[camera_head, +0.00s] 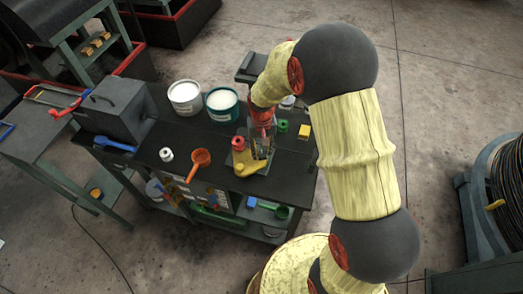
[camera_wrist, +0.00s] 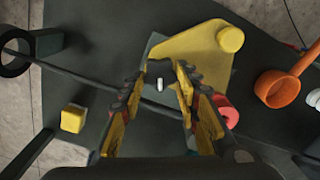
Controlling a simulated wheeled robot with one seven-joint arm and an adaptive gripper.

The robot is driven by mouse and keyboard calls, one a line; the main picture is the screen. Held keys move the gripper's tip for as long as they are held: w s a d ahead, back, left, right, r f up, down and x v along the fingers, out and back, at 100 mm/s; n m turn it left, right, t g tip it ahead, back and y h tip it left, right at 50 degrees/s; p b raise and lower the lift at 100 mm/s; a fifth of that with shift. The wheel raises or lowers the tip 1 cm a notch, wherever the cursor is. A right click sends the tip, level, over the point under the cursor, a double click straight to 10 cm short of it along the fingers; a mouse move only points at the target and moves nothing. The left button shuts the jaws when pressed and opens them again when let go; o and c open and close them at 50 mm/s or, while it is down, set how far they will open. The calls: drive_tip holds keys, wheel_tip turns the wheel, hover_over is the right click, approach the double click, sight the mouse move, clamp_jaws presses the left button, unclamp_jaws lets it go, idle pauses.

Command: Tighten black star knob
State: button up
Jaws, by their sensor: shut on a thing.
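The black star knob (camera_wrist: 160,70) shows in the wrist view as a dark round part with a small white mark, at the edge of a yellow plate (camera_wrist: 200,57). My gripper (camera_wrist: 158,84) has a finger on each side of the knob and is shut on it; the fingers hide the knob's sides. In the head view the yellow plate (camera_head: 251,163) lies near the front of the dark bench, with my gripper (camera_head: 261,152) over it. The knob is too small and covered to make out there.
A red part (camera_head: 238,142) is close left of my gripper, with an orange ladle (camera_head: 200,158) farther left. A green part (camera_head: 283,126) and yellow block (camera_head: 304,131) are on the right. Two buckets, white (camera_head: 186,98) and teal (camera_head: 222,106), stand behind.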

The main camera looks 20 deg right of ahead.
sight(262, 152)
drive_tip(key=m, duration=0.5)
drive_tip(key=shift+d, duration=0.1)
idle(0.5)
drive_tip(key=o, duration=1.2)
drive_tip(key=shift+c, duration=0.2)
wheel_tip(262, 152, up, 12)
idle(0.4)
